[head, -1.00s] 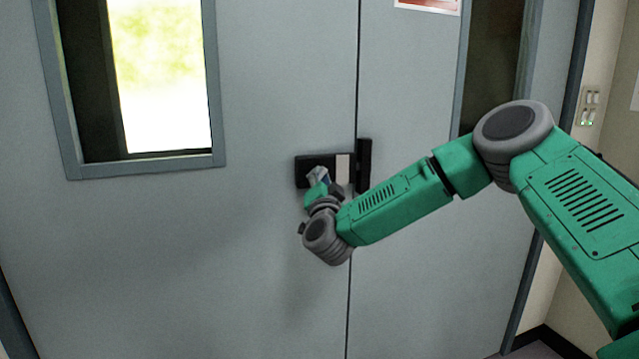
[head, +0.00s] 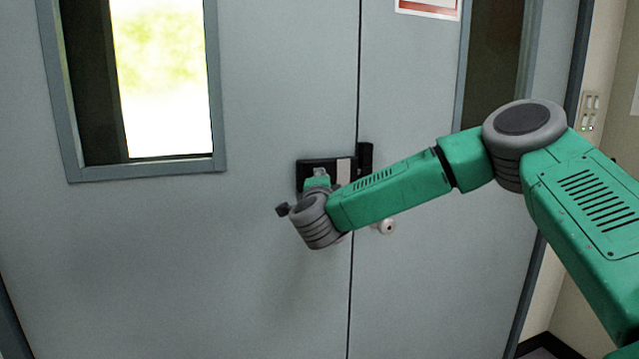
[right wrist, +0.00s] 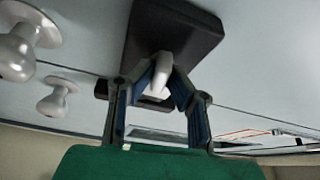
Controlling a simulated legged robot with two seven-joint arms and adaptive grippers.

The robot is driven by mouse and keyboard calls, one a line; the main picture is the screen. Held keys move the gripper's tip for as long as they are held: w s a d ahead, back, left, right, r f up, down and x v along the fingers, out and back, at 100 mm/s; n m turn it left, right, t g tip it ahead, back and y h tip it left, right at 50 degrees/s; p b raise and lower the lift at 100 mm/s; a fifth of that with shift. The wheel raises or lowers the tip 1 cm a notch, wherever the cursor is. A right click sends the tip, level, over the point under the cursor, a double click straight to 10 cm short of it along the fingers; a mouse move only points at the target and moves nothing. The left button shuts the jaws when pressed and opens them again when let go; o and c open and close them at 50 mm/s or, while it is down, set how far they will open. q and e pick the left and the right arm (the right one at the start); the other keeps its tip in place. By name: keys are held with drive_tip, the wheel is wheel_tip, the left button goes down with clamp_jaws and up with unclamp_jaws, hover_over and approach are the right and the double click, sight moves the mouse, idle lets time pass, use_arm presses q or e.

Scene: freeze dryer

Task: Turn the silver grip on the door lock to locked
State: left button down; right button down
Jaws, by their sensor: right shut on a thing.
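The black door lock (head: 325,167) is a horizontal box on the left door leaf, with a pale strip near its right end. My right gripper (head: 317,178) is at the front of the lock, partly hidden by its own wrist. In the right wrist view the dark lock body (right wrist: 170,30) is at top centre, tilted in the picture. The silver grip (right wrist: 162,68) stands out from it. My right gripper (right wrist: 163,80) is shut on the grip, one finger on each side. The head view hides the grip. My left gripper is not in view.
A black catch (head: 365,158) sits across the seam on the right door leaf. A round knob (head: 386,226) shows below my forearm. Two pale knobs show in the right wrist view, one large (right wrist: 18,55) and one smaller (right wrist: 55,103). A window (head: 160,80) fills the upper left.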

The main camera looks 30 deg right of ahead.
drive_tip(key=shift+d+f, duration=0.15)
drive_tip(key=shift+f, duration=0.05)
idle(0.3)
drive_tip(key=c, duration=1.6)
unclamp_jaws()
drive_tip(key=shift+s, duration=0.1)
drive_tip(key=shift+o, duration=0.2)
drive_tip(key=shift+d, duration=0.15)
drive_tip(key=v, duration=1.1)
drive_tip(key=shift+s+a, duration=0.25)
drive_tip(key=shift+s, duration=0.1)
drive_tip(key=shift+f, duration=0.1)
